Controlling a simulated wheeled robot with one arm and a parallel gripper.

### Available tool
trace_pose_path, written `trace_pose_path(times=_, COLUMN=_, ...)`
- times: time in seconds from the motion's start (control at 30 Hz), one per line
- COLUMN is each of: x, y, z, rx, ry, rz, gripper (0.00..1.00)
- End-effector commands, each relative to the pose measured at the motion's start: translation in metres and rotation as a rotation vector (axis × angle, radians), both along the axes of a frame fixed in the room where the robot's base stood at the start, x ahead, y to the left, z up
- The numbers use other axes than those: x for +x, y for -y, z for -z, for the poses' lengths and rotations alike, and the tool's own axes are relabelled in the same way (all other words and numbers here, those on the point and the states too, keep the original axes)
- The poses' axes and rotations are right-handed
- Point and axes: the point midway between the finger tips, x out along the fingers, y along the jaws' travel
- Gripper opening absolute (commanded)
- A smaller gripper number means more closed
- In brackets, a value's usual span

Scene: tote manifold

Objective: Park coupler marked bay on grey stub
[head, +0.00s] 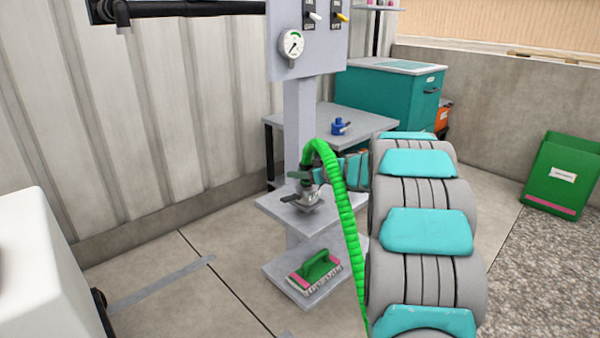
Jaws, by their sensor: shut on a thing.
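A green ribbed hose (346,220) arches over and comes down to a coupler (306,182) with a dark green collar or lever, above the upper grey shelf of the stand. My gripper (318,186) is at the coupler, coming from the right, and is shut on it; its fingers are small and partly hidden. Grey metal fittings (308,200) show just under the coupler, over the shelf. I cannot tell which part is the grey stub, or whether the coupler touches it. I cannot read any bay marking.
My arm fills the right middle. The grey stand (298,110) carries a gauge (292,43) and switches. A green-handled brush (315,270) lies on its lower shelf (275,275). A blue fitting (340,126) sits on a table (368,123) behind. A green bin (565,172) stands right.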

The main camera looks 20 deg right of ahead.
Motion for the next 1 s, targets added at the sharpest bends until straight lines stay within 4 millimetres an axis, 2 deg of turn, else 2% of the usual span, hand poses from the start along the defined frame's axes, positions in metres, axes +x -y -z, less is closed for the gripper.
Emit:
trace_pose_path(times=0.03, x=0.0, y=0.0, z=-0.001, rx=0.0, ry=0.001, rz=0.0, gripper=0.0)
trace_pose_path(times=0.07, x=0.0, y=0.0, z=-0.001, rx=0.0, ry=0.001, rz=0.0, gripper=0.46)
trace_pose_path(times=0.33, x=0.0, y=0.0, z=0.0, rx=0.0, ry=0.0, rz=0.0, gripper=0.76)
trace_pose_path(times=0.67, x=-0.003, y=0.002, z=-0.001, rx=-0.001, ry=-0.001, rz=0.001, gripper=0.77)
trace_pose_path(times=1.0, x=-0.048, y=0.018, z=-0.02, rx=-0.003, ry=0.001, rz=0.002, gripper=0.77)
